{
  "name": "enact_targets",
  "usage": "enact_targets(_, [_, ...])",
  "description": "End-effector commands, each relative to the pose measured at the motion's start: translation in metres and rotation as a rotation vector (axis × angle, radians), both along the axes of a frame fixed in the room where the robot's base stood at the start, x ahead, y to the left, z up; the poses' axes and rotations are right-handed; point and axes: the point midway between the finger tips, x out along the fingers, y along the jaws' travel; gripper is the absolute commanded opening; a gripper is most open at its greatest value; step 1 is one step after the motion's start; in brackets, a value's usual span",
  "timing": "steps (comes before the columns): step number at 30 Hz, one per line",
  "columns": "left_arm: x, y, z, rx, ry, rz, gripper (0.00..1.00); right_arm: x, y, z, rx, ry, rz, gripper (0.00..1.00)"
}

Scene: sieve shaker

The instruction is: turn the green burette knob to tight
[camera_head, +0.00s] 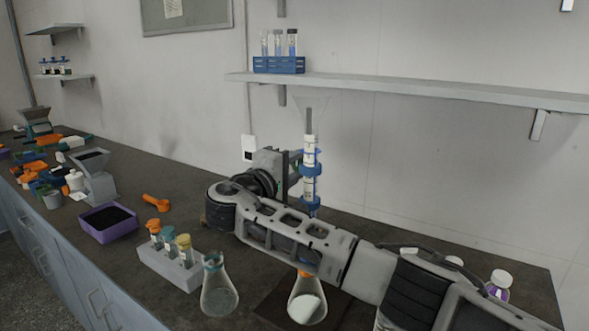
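The burette (309,150) stands upright, held by blue clamps (311,170), with a clear funnel-like top. Its lower part is hidden behind my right arm. The green knob does not show; my arm covers the stretch below the clamps. My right arm reaches in from the lower right and bends back, so that my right gripper (291,167) is just left of the burette at clamp height. Its fingers are partly hidden and their opening cannot be made out; whether it touches the burette cannot be told. My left gripper is not in view.
Below my arm stands a flask (306,302) with pale contents; another flask (219,289) and a white rack (170,264) with colour-capped tubes are to its left. A purple tray (108,233) lies further left. Purple-labelled bottles (498,285) stand at right. A shelf (420,92) hangs above.

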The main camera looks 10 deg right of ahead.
Motion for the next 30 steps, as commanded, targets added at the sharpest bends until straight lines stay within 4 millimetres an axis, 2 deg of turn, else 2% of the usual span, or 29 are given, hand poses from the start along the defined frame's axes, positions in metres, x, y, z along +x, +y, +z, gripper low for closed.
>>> enact_targets(1, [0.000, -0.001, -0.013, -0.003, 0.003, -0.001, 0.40, 0.000, 0.001, -0.007, 0.027, -0.026, 0.003, 0.09])
enact_targets(2, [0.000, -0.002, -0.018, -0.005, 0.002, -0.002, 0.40, 0.000, 0.001, -0.009, 0.047, -0.045, 0.003, 0.09])
enact_targets(9, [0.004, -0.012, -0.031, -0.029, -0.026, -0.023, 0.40, 0.000, 0.002, -0.009, 0.229, -0.230, 0.003, 0.09])
enact_targets(15, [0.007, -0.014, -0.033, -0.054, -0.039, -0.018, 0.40, 0.000, 0.002, -0.004, 0.317, -0.319, 0.003, 0.09])
enact_targets(25, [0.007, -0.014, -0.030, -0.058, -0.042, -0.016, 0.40, 0.000, 0.002, -0.001, 0.327, -0.329, 0.003, 0.09])
enact_targets(26, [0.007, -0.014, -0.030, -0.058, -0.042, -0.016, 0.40, 0.000, 0.002, -0.001, 0.327, -0.329, 0.003, 0.35])
enact_targets(27, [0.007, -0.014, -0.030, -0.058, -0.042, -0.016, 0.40, 0.000, 0.001, -0.001, 0.326, -0.328, 0.003, 0.46])
enact_targets(28, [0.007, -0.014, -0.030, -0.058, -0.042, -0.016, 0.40, 0.000, 0.001, -0.001, 0.326, -0.328, 0.003, 0.53])
enact_targets(30, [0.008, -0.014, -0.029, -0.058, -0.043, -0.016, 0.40, 0.000, 0.001, -0.001, 0.326, -0.328, 0.003, 0.53])
